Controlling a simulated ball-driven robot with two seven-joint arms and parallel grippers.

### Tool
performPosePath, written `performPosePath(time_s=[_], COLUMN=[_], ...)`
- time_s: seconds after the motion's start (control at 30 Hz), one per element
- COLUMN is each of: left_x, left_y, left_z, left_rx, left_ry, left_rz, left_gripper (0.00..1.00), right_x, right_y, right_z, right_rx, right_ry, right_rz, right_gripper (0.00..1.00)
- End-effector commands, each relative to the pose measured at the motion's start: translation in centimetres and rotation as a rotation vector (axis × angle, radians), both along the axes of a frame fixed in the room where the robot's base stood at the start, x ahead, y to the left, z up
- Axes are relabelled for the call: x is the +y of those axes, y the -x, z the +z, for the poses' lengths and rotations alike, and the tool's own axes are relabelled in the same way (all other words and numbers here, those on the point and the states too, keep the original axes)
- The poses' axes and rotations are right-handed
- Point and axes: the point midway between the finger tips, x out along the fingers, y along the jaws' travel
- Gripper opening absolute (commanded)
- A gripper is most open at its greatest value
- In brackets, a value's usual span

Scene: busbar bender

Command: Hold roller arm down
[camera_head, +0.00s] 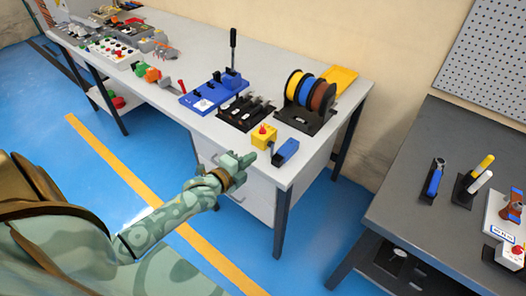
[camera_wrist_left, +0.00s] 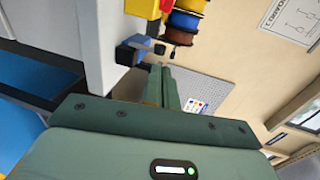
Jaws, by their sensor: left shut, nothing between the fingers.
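My left gripper (camera_head: 246,160) is shut and empty, just off the front edge of the long light table, close to the yellow box with a red button. In the left wrist view its green fingers (camera_wrist_left: 161,86) lie together, pointing toward the table corner. A blue device with an upright black lever (camera_head: 233,52) stands on the table, its blue base (camera_head: 212,98) lying flat. I cannot tell for sure whether this is the busbar bender or whether that lever is the roller arm. The gripper is apart from it. My right gripper is not in view.
Near the gripper are the yellow box (camera_head: 264,136), a blue block (camera_head: 286,152) and a rack of coloured spools (camera_head: 309,94). A black fixture (camera_head: 246,112) lies between the blue device and spools. A dark table (camera_head: 400,190) stands at right, with floor between the tables.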

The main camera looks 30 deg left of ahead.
Motion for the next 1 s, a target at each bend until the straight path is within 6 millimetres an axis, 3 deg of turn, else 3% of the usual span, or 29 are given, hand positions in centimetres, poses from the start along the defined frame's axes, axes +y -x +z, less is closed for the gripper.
performPosePath(time_s=[0.2,0.4,1.0], left_x=[-0.3,-0.4,-0.7], left_y=[-4.1,-6.0,-6.4], left_z=[-1.0,-1.3,-0.9], left_rx=[-0.001,0.000,0.018], left_ry=[0.001,0.001,-0.001], left_rz=[0.000,0.000,0.000], left_gripper=[0.00,0.00,0.00], right_x=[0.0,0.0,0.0], right_y=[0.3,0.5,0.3], right_z=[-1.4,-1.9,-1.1], right_rx=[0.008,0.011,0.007], right_ry=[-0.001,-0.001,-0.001], right_rz=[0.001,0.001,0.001], right_gripper=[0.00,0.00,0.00])
